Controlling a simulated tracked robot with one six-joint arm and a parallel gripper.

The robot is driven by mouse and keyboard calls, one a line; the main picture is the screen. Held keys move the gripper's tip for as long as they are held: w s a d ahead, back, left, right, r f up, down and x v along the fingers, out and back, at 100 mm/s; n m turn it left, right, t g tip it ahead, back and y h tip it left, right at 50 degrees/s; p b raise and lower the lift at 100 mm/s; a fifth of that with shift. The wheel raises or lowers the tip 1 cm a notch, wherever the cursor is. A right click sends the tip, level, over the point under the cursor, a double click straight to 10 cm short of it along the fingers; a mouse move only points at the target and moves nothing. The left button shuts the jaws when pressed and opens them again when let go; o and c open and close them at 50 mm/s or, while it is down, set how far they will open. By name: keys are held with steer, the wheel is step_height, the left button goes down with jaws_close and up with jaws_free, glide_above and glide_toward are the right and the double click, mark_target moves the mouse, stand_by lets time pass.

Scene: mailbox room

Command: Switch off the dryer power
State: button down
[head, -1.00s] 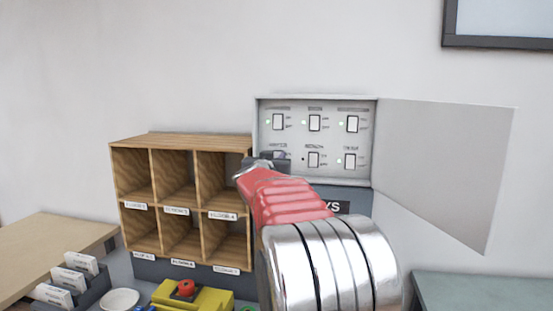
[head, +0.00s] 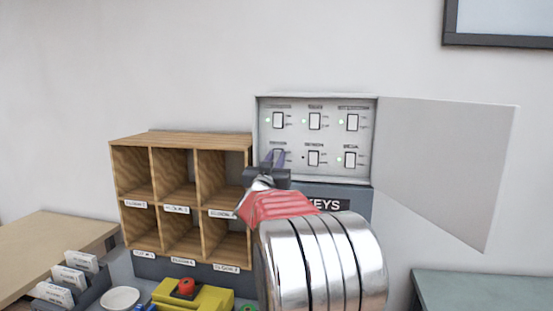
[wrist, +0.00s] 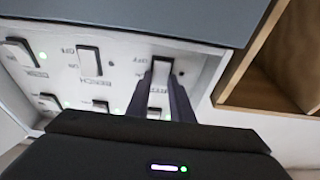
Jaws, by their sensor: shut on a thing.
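The open grey switch panel (head: 296,138) on the wall holds two rows of white rocker switches. My gripper (head: 277,158) is at the lower-left switch, its dark fingers partly hiding it. In the wrist view, where the panel appears upside down, my gripper (wrist: 167,95) has its fingers on either side of that white switch (wrist: 160,70), shut on it. Its label is partly hidden and I cannot read it. The lower-middle switch (head: 313,158) has a dark lamp beside it and a label reading BENCH in the wrist view. The upper-row lamps are green.
The panel door (head: 450,165) stands open to the right. Wooden pigeonholes (head: 180,140) stand close on the left, and a box marked KEYS (head: 345,204) is below. A yellow box with a red button (head: 205,300) is lower left.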

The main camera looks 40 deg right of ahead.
steer(key=shift+w+f+t+h, duration=0.1)
steer(key=shift+f+t+h, duration=0.3)
steer(key=shift+t+h, duration=0.3)
steer(key=shift+a, duration=0.1)
steer(key=c, duration=1.6)
jaws_free()
steer(key=shift+r, duration=0.1)
steer(key=shift+o, duration=0.2)
steer(key=shift+a, duration=0.1)
steer(key=v, duration=1.3)
steer(key=shift+s+a+f, duration=0.15)
steer(key=shift+s+f, duration=0.05)
steer(key=shift+f, duration=0.15)
